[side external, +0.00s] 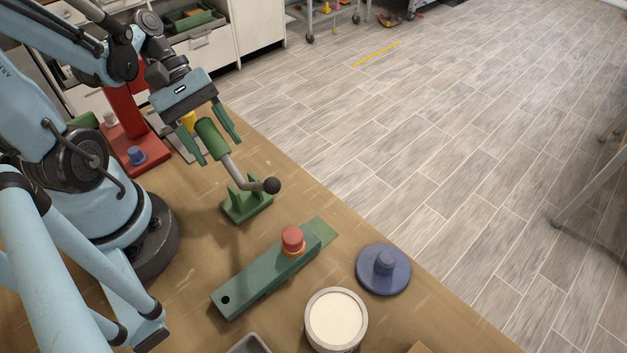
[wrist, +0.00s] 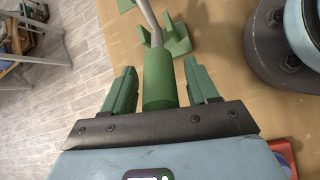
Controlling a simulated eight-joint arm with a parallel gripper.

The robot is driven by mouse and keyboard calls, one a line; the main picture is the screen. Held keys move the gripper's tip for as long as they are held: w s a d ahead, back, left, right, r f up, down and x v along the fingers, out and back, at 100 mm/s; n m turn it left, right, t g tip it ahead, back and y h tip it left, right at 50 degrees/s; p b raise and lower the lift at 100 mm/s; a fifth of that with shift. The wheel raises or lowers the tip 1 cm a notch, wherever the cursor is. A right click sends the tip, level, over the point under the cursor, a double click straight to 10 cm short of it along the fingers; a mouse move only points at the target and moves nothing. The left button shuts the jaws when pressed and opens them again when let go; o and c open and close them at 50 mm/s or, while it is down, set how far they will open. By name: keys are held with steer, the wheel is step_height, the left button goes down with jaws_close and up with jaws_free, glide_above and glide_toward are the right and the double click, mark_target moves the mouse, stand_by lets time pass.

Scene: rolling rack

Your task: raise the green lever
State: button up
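The green lever has a green base (side external: 246,205) on the wooden table, a grey metal shaft (side external: 237,174) with a black ball at its low end, and a green cylindrical handle (side external: 211,139). The shaft slants up from the base, so the handle is above the table. My gripper (side external: 218,150) is open with its green fingers on either side of the handle. In the wrist view the handle (wrist: 159,80) lies between the fingers of my gripper (wrist: 160,68), with a gap on both sides. The base (wrist: 170,38) is partly visible there, beyond the fingertips.
A long green box with a red button (side external: 292,239), a blue disc with a knob (side external: 384,268) and a white-topped round can (side external: 336,319) stand nearer the camera. A red stand (side external: 128,140) is behind my gripper. The table edge runs close to the lever's right.

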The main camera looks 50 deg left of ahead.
steer(key=shift+r, duration=0.1)
steer(key=v, duration=0.7)
steer(key=shift+a+r, duration=0.15)
steer(key=shift+r, duration=0.05)
steer(key=shift+c, duration=0.3)
